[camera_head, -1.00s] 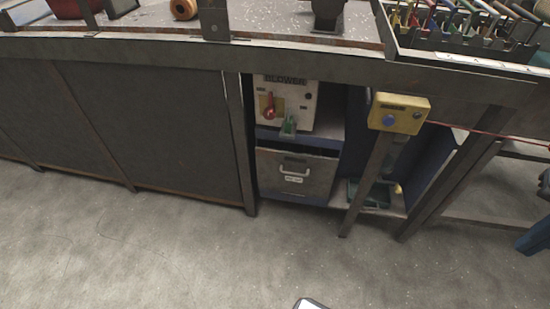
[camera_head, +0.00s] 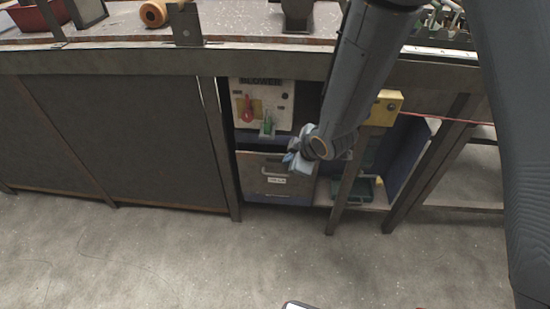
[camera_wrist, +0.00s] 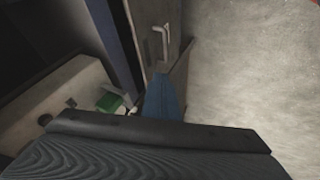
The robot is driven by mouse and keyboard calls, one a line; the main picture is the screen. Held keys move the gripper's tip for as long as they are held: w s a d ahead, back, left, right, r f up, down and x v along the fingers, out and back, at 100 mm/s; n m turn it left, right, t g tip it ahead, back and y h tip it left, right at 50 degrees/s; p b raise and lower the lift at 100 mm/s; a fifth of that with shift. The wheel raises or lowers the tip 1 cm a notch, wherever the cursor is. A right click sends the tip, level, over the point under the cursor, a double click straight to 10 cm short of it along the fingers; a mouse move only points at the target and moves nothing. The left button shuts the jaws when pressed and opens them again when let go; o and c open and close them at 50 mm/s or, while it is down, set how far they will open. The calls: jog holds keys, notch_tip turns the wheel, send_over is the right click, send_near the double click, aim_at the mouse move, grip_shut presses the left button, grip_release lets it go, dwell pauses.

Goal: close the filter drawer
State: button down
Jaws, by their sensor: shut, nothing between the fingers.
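The filter drawer (camera_head: 253,180) is a grey box front with a white bar handle and a white label, low in the cabinet under the bench. A dark gap shows above its front; how far it stands out is hard to tell. The drawer front (camera_wrist: 148,18) and its handle (camera_wrist: 161,42) also show in the wrist view. My gripper (camera_head: 292,160) is shut and empty at the drawer's upper right corner, partly covering it. In the wrist view its blue fingers (camera_wrist: 163,98) point toward the drawer front. I cannot tell whether they touch it.
A blower panel (camera_head: 275,95) with a red switch (camera_head: 247,108) and a green tag (camera_head: 267,124) sits above the drawer. A yellow button box (camera_head: 386,107) on a post and a green tray (camera_head: 368,190) are to the right. The floor in front is clear.

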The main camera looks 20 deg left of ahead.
jog(key=a, duration=0.1)
send_near(270, 160)
notch_tip(270, 160, down, 3)
jog(key=s, duration=0.3)
jog(key=w, duration=0.1)
jog(key=w+a, duration=0.1)
jog(key=w, duration=0.1)
jog(key=shift+w+a+f, duration=0.3)
jog(key=shift+a+f, duration=0.05)
jog(key=shift+a, duration=0.05)
jog(key=shift+w+a, duration=0.1)
jog(key=shift+w, duration=0.4)
